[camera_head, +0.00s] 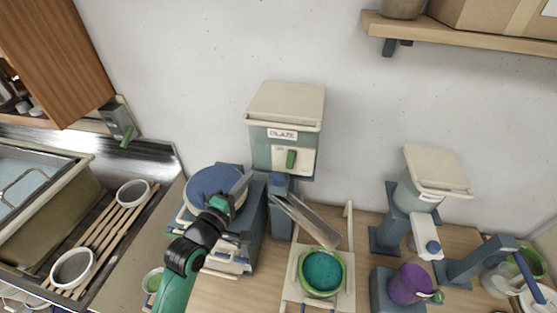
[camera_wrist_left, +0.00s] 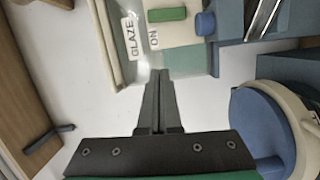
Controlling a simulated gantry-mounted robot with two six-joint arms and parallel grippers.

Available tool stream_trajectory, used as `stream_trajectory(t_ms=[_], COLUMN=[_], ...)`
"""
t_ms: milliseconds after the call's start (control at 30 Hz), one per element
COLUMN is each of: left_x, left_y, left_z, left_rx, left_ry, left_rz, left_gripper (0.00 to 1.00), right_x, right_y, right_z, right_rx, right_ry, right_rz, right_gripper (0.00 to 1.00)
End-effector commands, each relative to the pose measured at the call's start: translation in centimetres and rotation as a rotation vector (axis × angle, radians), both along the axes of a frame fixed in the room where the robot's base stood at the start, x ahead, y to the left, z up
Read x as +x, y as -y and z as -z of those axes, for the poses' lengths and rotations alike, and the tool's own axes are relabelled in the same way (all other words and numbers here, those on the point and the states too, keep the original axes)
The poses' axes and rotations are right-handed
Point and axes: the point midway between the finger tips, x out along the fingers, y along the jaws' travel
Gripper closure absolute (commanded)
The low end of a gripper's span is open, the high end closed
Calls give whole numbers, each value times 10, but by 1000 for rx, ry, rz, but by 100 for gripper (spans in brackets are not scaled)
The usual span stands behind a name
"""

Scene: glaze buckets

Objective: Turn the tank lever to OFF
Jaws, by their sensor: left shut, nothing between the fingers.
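The glaze tank (camera_head: 270,150) is a pale green box with a cream lid, against the back wall. Its white front plate carries a green lever (camera_head: 291,158), upright in the head view. The lever (camera_wrist_left: 167,14) also shows at the top of the left wrist view, with an ON mark beside it and a blue knob (camera_wrist_left: 205,23) close by. My left gripper (camera_head: 243,183) is left of and a little below the lever, apart from it. In the left wrist view its fingers (camera_wrist_left: 160,78) are shut and empty, pointing towards the tank. My right gripper is not seen.
A blue-lidded bucket (camera_head: 213,184) stands below my left gripper. A metal chute (camera_head: 310,222) slopes from under the tank towards a bowl of teal glaze (camera_head: 323,272). A second tank (camera_head: 425,185) and a purple jug (camera_head: 407,284) stand right. A sink (camera_head: 45,205) is left.

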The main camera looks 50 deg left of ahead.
Motion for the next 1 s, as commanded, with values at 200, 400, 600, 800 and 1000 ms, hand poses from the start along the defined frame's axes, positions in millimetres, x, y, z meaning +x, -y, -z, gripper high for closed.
stream_trajectory(t_ms=[200, 400, 600, 800, 1000], left_x=[15, 53, 94, 112, 117], left_y=[-5, -19, -33, -8, -1], left_z=[-1, -1, 0, 2, 4], left_rx=[1, 1, 1, 1, 1], left_ry=[1, 1, 0, -1, 0], left_rz=[1, 1, 2, 4, 2], left_gripper=[100, 100, 100, 100, 100], right_x=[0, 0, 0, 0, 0], right_y=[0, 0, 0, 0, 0], right_z=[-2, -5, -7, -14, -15], right_rx=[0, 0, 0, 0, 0], right_ry=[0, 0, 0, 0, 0], right_rz=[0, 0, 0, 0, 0], right_gripper=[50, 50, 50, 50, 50])
